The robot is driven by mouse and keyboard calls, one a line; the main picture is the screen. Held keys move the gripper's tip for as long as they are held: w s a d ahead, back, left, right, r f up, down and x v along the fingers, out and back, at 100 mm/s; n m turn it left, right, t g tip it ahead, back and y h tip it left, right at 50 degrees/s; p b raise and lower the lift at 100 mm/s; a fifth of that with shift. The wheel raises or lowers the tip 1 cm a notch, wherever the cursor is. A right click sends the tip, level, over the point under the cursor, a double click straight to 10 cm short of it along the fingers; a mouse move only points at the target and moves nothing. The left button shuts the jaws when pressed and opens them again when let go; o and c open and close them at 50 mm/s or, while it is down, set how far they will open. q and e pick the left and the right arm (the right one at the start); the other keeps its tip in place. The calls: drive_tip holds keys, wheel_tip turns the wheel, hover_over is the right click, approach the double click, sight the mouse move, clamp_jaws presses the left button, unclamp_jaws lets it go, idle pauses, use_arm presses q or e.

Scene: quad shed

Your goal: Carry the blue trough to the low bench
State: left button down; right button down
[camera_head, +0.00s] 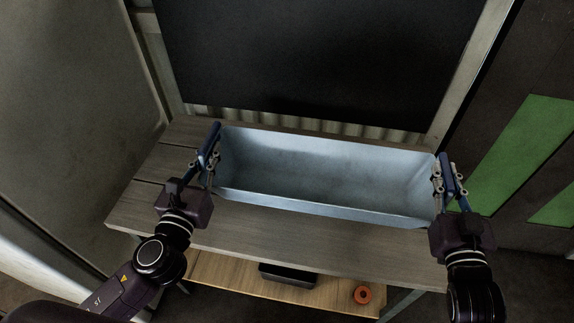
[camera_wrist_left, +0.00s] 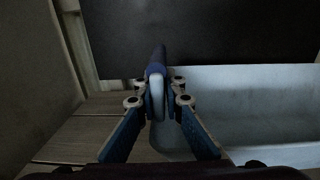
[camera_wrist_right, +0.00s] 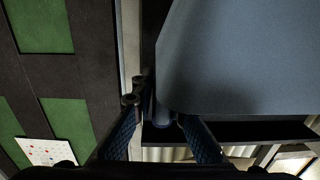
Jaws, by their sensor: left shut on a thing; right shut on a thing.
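The pale blue trough (camera_head: 320,168) is long, open-topped and empty inside, with a dark blue handle at each end. It lies lengthwise over the grey wooden bench top (camera_head: 285,242), close to the back. I cannot tell whether its base touches the wood. My left gripper (camera_head: 208,165) is shut on the trough's left handle, which shows between the fingers in the left wrist view (camera_wrist_left: 157,95). My right gripper (camera_head: 446,178) is shut on the right handle. In the right wrist view the trough (camera_wrist_right: 240,60) fills the upper right, and the grip itself is partly hidden.
A large dark panel (camera_head: 320,60) stands behind the bench. Below the top, a lower shelf (camera_head: 225,282) holds a black box (camera_head: 288,275) and an orange ring (camera_head: 362,294). Green-panelled doors (camera_head: 525,150) stand at right. The front strip of the bench top is bare.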

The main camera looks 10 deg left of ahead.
use_arm(q)
drive_tip(key=shift+w+r, duration=0.15)
drive_tip(key=shift+w, duration=0.15)
use_arm(e)
drive_tip(key=shift+w+a+r, duration=0.15)
drive_tip(key=shift+w, duration=0.05)
use_arm(q)
drive_tip(key=shift+s+r, duration=0.2)
drive_tip(key=shift+s, duration=0.05)
use_arm(e)
drive_tip(key=shift+s+r, duration=0.2)
drive_tip(key=shift+s, duration=0.05)
use_arm(q)
drive_tip(key=shift+w+f, duration=0.1)
drive_tip(key=shift+f, duration=0.1)
use_arm(e)
drive_tip(key=shift+f, duration=0.2)
